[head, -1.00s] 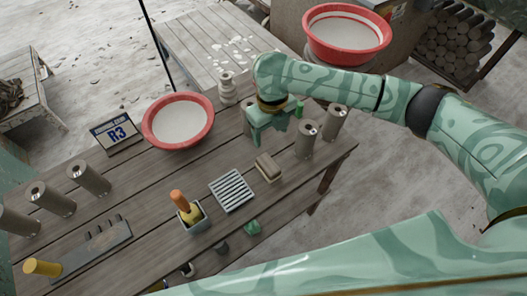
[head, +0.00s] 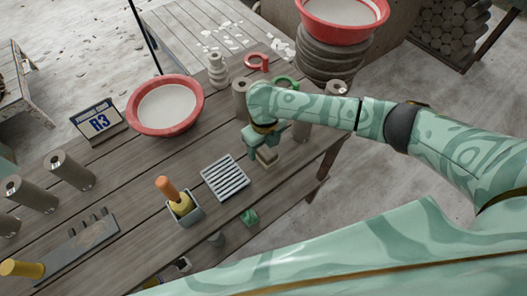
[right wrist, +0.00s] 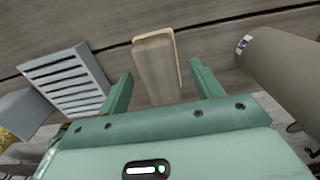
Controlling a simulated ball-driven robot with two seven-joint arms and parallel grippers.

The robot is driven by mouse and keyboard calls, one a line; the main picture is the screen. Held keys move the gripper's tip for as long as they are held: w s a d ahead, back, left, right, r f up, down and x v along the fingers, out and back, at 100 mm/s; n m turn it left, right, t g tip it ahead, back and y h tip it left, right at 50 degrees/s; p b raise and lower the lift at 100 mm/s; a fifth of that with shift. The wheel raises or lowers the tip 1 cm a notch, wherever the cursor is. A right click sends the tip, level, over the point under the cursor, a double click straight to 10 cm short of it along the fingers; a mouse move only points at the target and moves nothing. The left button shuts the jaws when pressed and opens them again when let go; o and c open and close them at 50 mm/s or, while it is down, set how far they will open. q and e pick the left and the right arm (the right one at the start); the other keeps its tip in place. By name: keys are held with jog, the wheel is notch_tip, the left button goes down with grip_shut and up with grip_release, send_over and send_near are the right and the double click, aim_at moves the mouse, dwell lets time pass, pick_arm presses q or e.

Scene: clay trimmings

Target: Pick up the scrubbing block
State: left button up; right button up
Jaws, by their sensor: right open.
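The scrubbing block (head: 267,157) is a small tan block with a paler top. It lies on the wooden table, right of a grey slatted rack. My right gripper (head: 264,146) is open just above it and hides part of it in the head view. In the right wrist view the block (right wrist: 156,72) shows between the two open fingers (right wrist: 161,76), with clear gaps at both sides. I cannot tell whether the fingers reach down beside it. My left gripper is not in view.
The slatted rack (head: 225,178) is close left of the block. A grey cylinder (right wrist: 290,70) stands close on the other side. A grey box holding an orange-handled tool (head: 167,190), a red basin (head: 165,106) and a sign (head: 98,122) are further left. The table's front edge is near.

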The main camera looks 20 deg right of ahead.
jog(key=shift+f, duration=0.55)
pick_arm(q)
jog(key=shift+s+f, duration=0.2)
pick_arm(e)
jog(key=shift+r, duration=0.1)
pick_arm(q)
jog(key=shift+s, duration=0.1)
pick_arm(e)
jog(key=c, duration=1.1)
jog(key=shift+r, duration=0.1)
